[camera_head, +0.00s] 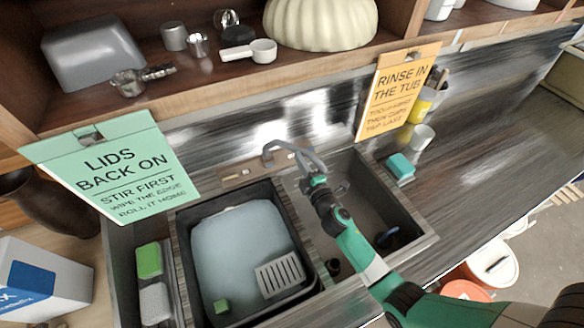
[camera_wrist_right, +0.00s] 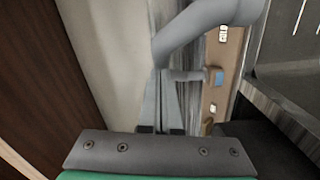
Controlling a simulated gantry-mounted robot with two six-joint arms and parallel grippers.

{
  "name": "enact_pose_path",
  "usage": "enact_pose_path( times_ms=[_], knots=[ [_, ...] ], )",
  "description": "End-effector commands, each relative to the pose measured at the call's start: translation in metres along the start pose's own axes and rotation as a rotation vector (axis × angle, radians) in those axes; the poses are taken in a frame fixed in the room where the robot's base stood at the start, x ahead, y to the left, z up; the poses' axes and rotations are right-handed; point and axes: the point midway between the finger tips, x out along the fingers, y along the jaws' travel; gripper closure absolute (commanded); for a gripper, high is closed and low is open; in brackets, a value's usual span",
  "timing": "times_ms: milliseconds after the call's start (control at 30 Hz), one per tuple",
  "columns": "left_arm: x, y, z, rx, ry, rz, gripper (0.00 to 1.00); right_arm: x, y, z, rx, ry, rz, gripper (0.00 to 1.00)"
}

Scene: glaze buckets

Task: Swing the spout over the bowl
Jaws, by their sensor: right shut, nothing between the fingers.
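The grey curved spout (camera_head: 290,145) rises from a tan plate behind the sink and arches toward the right basin in the head view. It fills the top of the right wrist view (camera_wrist_right: 210,30). The right sink bowl (camera_head: 362,185) lies beneath and beside my right arm. The left bowl holds a dark tub (camera_head: 185,240) of pale blue water. My right gripper (camera_head: 308,180) is shut and empty, close beside the spout. In the wrist view its fingertips (camera_wrist_right: 162,75) lie at the tube's edge; I cannot tell whether they touch. My left gripper is out of view.
A green sign (camera_head: 160,165) and an orange sign (camera_head: 385,115) stand at the back. A shelf (camera_head: 200,80) with a large pale ribbed piece overhangs. A blue-topped sponge (camera_head: 400,166) and a white cup (camera_head: 421,138) stand right of the sink. The right counter is mostly clear.

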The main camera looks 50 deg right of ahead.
Motion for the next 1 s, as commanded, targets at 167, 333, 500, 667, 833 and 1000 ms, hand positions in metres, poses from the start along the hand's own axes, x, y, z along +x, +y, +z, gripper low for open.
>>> enact_pose_path(
  times_ms=[167,333,500,667,833,1000],
  knots=[
    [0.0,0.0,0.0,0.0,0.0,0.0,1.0,0.0,0.0,0.0,0.0,-0.001,0.0,1.0],
    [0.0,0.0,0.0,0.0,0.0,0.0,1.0,-0.007,0.001,-0.01,0.0,0.002,0.0,1.0],
    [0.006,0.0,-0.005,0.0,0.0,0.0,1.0,-0.033,0.006,-0.016,-0.001,-0.002,-0.004,1.0],
    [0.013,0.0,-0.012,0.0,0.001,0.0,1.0,-0.072,0.009,0.003,0.0,-0.003,-0.004,1.0],
    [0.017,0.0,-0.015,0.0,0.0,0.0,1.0,-0.099,0.012,0.016,0.0,-0.001,-0.001,1.0],
    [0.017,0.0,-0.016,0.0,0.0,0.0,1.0,-0.108,0.012,0.02,0.0,0.0,0.0,1.0]
  ],
)
